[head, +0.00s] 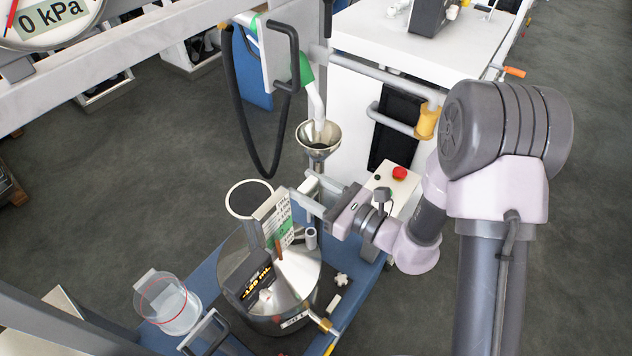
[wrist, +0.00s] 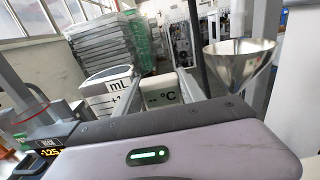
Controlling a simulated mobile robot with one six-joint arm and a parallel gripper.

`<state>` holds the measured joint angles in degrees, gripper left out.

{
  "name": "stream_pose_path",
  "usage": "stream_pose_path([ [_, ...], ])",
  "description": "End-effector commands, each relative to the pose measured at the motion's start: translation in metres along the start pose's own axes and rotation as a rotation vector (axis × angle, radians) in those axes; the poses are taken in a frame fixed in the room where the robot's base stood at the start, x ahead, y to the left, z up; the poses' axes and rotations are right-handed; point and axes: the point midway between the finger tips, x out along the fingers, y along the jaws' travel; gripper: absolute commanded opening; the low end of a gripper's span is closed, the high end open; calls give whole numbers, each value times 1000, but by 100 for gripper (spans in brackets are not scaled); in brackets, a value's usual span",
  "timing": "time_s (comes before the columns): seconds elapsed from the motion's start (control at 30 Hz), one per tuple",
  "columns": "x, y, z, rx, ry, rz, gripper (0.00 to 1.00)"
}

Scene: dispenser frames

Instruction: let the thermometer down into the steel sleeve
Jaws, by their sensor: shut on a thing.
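A short grey upright tube, which looks like the steel sleeve (head: 311,238), stands on the right side of the steel tank's lid (head: 295,270). My gripper is above the lid, with the tube a little below it in the picture. The tube does not show clearly in the wrist view.
A mL scale card (head: 276,217) stands close left of my gripper. A dark display box (head: 248,283) is on the lid. A steel funnel (head: 318,137) stands behind my gripper. A clear beaker (head: 172,305) is left on the blue base. A red button (head: 399,173) is to the right.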

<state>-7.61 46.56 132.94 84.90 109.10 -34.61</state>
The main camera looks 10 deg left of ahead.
Motion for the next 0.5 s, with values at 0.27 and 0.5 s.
stream_pose_path([
  [0.27,0,0,0,0,0,-1,6],
  [0.5,-1,-1,-5,-3,2,-2,6],
])
